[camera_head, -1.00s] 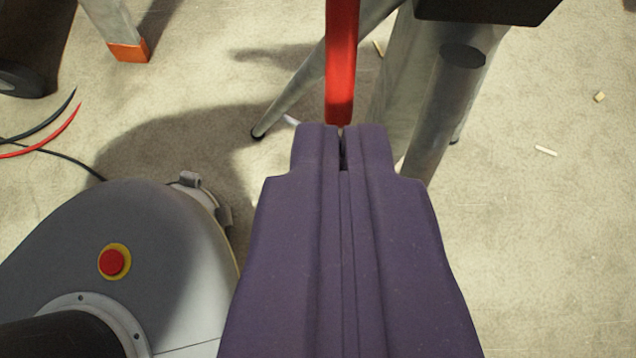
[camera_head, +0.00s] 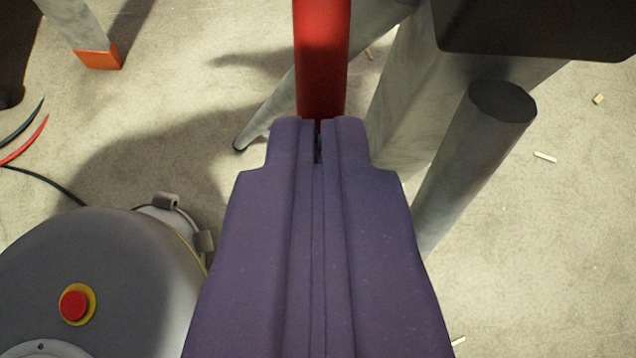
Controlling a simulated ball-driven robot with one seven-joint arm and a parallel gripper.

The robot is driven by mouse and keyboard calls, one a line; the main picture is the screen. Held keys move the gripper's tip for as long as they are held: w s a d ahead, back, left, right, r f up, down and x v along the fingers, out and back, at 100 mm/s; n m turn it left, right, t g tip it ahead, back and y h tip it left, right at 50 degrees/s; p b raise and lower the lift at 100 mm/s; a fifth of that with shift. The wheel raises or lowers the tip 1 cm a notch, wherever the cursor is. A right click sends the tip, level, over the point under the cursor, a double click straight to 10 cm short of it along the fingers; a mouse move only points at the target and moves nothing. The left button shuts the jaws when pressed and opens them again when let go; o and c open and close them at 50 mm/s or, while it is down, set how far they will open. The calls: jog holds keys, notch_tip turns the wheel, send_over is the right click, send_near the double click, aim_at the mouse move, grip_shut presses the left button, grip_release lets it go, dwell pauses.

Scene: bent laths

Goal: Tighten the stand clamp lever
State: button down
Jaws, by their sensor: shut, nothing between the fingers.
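A red bar (camera_head: 321,55), which looks like the clamp lever, comes down from the top edge in the middle of the view. Its upper end is out of view. My gripper (camera_head: 318,125), with purple fingers, is shut and empty. Its tips are at the lower end of the red bar and overlap it in the picture; I cannot tell whether they touch. The grey metal stand (camera_head: 410,100) is behind and to the right of the bar, with a round tube (camera_head: 470,160) slanting down beside it.
A dark block (camera_head: 540,28) overhangs at the top right. A leg with an orange foot (camera_head: 97,55) stands at the top left. Black and red cables (camera_head: 25,145) lie at the left edge. Small wood scraps (camera_head: 545,157) lie on the pale floor at right.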

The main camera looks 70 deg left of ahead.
jog(key=shift+f, duration=0.15)
jog(key=shift+w+a+f+b, duration=0.15)
jog(key=shift+a+f+b, duration=0.2)
jog(key=shift+f, duration=0.45)
jog(key=shift+b+x, duration=0.75)
jog(key=shift+x, duration=0.4)
jog(key=shift+a+f+y+b, duration=0.1)
jog(key=shift+f+y+b, duration=0.2)
jog(key=shift+y+b, duration=0.15)
jog(key=shift+a+r, duration=0.1)
jog(key=shift+a, duration=0.05)
